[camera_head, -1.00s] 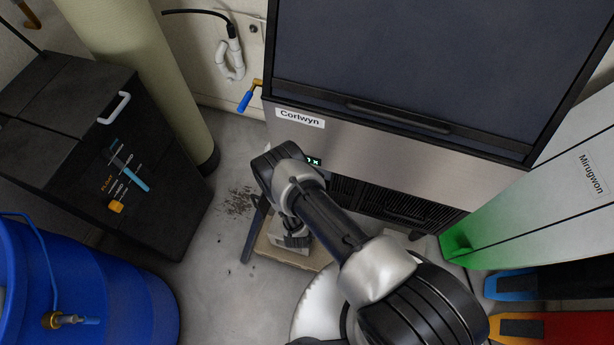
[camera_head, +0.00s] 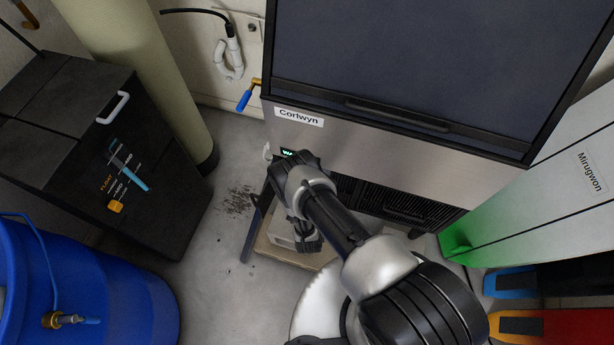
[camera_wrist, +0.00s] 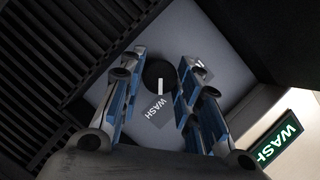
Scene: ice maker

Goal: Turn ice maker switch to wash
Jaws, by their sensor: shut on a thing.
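The ice maker (camera_head: 345,140) is a steel-fronted machine with a dark upper door and a "Corlwyn" label. Its switch is a round dark knob (camera_wrist: 158,70) on a grey panel in the wrist view. The knob's white mark points down in the picture, toward a printed "WASH" label (camera_wrist: 158,111). A second label at upper right is partly covered. My gripper (camera_wrist: 161,80) has its blue-padded fingers on either side of the knob and is shut on it. A lit green display (camera_wrist: 281,141) reads "WASH"; in the head view my arm covers most of it.
Dark vent slats (camera_wrist: 50,70) flank the switch panel. A black cabinet (camera_head: 75,190) and a blue barrel (camera_head: 100,290) stand at left. A white panel with a green end (camera_head: 545,195) stands at right.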

